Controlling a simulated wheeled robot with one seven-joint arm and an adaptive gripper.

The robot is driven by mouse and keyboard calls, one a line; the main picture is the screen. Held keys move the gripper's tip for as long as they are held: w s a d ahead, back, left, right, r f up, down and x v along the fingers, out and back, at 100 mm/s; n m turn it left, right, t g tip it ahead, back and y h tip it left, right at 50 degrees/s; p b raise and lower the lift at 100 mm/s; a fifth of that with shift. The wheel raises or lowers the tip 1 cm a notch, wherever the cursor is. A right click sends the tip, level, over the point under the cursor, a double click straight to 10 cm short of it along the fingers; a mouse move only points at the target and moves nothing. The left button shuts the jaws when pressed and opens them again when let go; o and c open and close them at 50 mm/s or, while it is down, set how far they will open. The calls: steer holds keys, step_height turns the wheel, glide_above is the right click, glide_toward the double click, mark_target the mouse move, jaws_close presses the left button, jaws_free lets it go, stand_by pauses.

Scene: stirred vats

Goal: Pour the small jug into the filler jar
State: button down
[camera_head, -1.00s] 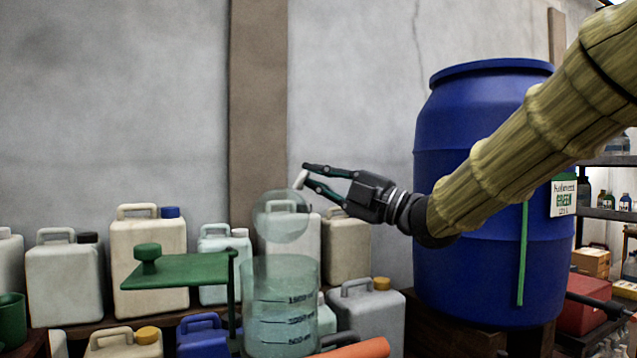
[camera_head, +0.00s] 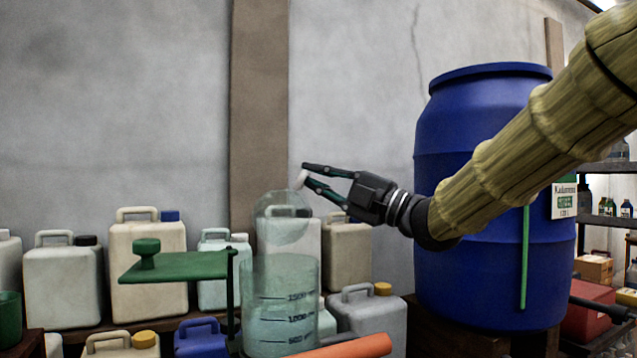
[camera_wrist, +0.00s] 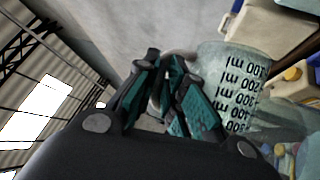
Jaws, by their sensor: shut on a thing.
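The small jug (camera_head: 283,212) is clear and round. It is tilted, its rounded end up, just above the filler jar; whether its mouth is inside the jar is unclear. My gripper (camera_head: 304,174) is shut on its pale handle, right of and above the jar. In the wrist view, the jug (camera_wrist: 232,92) shows black ml marks in upside-down print, and my fingers (camera_wrist: 168,90) are beside it. The filler jar (camera_head: 282,300) is a tall clear jar with dark graduations, upright. I cannot make out a liquid stream or a clear level.
A green platform with a knob (camera_head: 178,267) stands left of the jar. Several canisters (camera_head: 148,265) line the shelf behind. An orange cylinder (camera_head: 345,348) lies in front of the jar. A large blue barrel (camera_head: 480,150) stands at the right. The space above the canisters is clear.

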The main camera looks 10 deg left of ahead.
steer(key=shift+s+d+r+n+g+y+b, duration=0.15)
steer(key=shift+s+n+g+y+b, duration=0.2)
steer(key=shift+s+n+b, duration=0.7)
steer(key=shift+s+r+n+g+y+b, duration=0.1)
steer(key=shift+n+g+y+b, duration=0.25)
steer(key=shift+b, duration=1.3)
steer(key=shift+s, duration=0.1)
steer(key=shift+s+d+n+g+y+b, duration=0.15)
steer(key=shift+s+n+g+b, duration=0.2)
steer(key=shift+s+n+b, duration=0.25)
steer(key=shift+s+a+n+g+y+b, duration=0.15)
steer(key=shift+s+n+g+b, duration=0.2)
steer(key=shift+n, duration=0.45)
steer(key=shift+s+d+n+g, duration=0.1)
steer(key=shift+s+n+g, duration=0.15)
steer(key=shift+n+g, duration=0.15)
